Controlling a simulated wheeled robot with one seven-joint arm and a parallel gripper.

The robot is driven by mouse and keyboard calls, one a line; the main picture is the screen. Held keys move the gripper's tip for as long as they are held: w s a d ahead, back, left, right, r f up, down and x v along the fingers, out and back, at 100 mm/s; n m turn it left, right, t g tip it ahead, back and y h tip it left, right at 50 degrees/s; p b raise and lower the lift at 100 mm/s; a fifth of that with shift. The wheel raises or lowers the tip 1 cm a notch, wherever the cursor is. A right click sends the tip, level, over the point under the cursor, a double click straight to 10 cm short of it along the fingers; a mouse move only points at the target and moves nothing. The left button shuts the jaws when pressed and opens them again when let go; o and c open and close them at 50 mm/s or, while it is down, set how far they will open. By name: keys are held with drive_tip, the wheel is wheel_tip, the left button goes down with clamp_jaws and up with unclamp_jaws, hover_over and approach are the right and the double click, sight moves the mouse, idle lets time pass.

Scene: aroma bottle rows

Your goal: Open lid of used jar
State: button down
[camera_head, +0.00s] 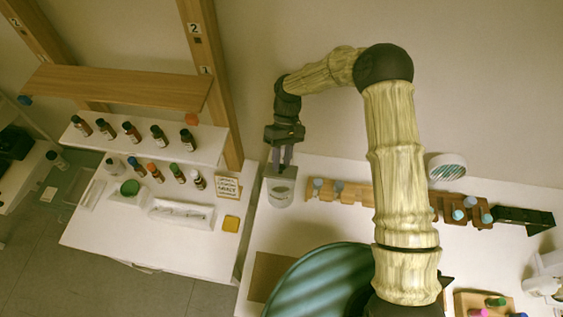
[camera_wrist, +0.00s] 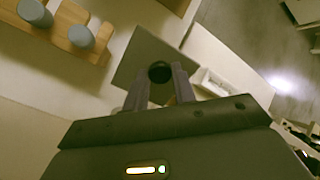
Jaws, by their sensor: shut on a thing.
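The used jar (camera_head: 280,197) is a pale, boxy container with a lighter round mark on its front. It stands on the right-hand white table near its back left corner. My gripper (camera_head: 281,168) points down at the jar's top and is shut on the lid's knob. In the wrist view the dark round knob (camera_wrist: 159,72) sits between my two fingertips, over a flat grey square lid (camera_wrist: 140,58). The fingers hide part of the lid. I cannot tell whether the lid rests on the jar or is raised.
A wooden rack (camera_head: 345,193) with grey-blue pieces stands right of the jar. A teal striped round object (camera_head: 322,284) is in front. The left white table (camera_head: 150,245) holds several bottles, a green-topped dish (camera_head: 130,188) and a tray (camera_head: 181,212). A gap separates the tables.

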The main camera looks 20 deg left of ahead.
drive_tip(key=shift+w+a+r+g, duration=0.1)
drive_tip(key=shift+w+r+g, duration=0.05)
drive_tip(key=shift+w+g, duration=0.15)
drive_tip(key=c, duration=1.3)
unclamp_jaws()
drive_tip(key=shift+o, duration=0.8)
drive_tip(key=shift+w, duration=0.1)
wheel_tip(320, 180, up, 10)
drive_tip(key=b, duration=0.4)
drive_tip(key=shift+b, duration=0.4)
